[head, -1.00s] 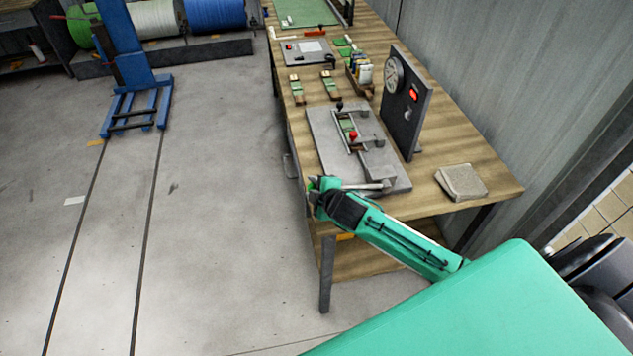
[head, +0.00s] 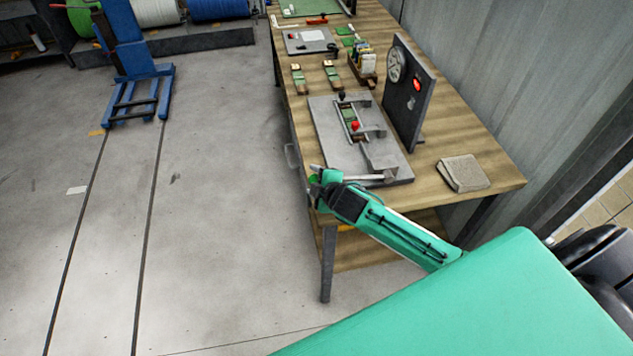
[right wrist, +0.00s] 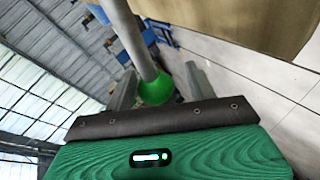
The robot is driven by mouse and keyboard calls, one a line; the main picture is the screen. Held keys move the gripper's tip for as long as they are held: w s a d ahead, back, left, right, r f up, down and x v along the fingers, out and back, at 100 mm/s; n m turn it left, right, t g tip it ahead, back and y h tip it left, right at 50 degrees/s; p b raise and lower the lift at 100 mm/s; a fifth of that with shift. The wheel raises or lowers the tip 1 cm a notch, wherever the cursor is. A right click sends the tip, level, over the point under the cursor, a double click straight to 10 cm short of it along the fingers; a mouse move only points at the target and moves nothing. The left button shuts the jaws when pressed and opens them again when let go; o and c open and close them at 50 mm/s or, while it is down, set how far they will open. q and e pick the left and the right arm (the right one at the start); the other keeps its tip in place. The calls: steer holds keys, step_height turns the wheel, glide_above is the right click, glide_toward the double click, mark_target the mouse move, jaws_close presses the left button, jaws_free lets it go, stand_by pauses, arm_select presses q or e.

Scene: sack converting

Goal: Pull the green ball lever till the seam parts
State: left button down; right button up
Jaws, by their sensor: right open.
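The green ball (right wrist: 157,88) sits on the end of a grey lever rod (right wrist: 133,40) in the right wrist view. My right gripper (right wrist: 160,86) is open, with one finger on each side of the ball; I cannot tell whether they touch it. In the head view the right gripper (head: 315,180) is at the table's near left edge, where the lever (head: 370,178) reaches out from a grey test fixture (head: 332,130). A green strip (head: 349,117) lies in the fixture beside a red knob (head: 355,126). Its seam is too small to make out. My left gripper is not in view.
An upright dark panel (head: 412,100) with a dial and red light stands behind the fixture. A grey pad (head: 463,173) lies at the table's near right. Small strips and a card holder (head: 362,68) stand farther back.

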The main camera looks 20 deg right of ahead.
steer(key=b+v, duration=0.3)
steer(key=v, duration=1)
steer(key=shift+s, duration=0.35)
steer(key=shift+r, duration=0.15)
